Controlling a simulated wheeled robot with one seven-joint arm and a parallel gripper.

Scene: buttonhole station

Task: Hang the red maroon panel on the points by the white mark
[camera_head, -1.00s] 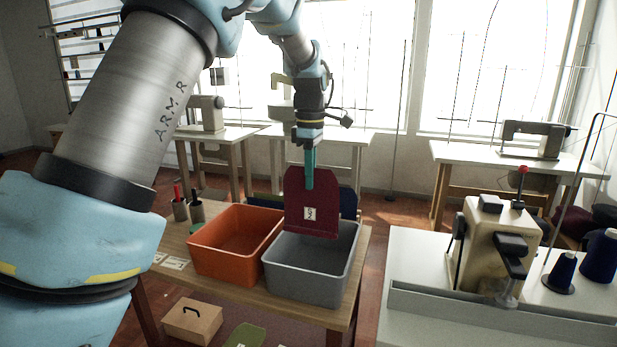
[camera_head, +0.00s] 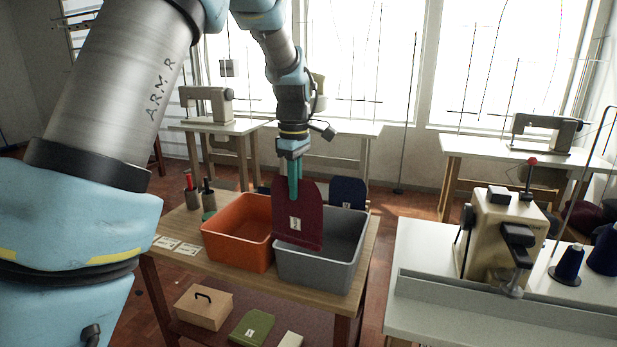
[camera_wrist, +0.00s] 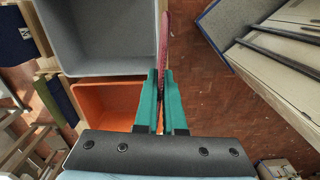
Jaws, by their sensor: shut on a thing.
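A red maroon panel (camera_head: 299,218) with a small white label hangs from my gripper (camera_head: 295,194) in the head view. The teal fingers are shut on its upper part. The panel hangs roughly upright in front of the grey bin, partly covering it. In the wrist view the panel (camera_wrist: 164,45) shows nearly edge-on between the fingertips (camera_wrist: 160,82), beside the grey bin. The points and the white mark cannot be made out in these frames.
An orange bin (camera_head: 238,240) and a grey bin (camera_head: 325,272) stand on a wooden table (camera_head: 180,220). A navy panel (camera_head: 348,191) is behind the grey bin. A beige machine (camera_head: 497,235) stands on the white table at right. A wooden box (camera_head: 203,306) and a green folded piece (camera_head: 252,328) lie below.

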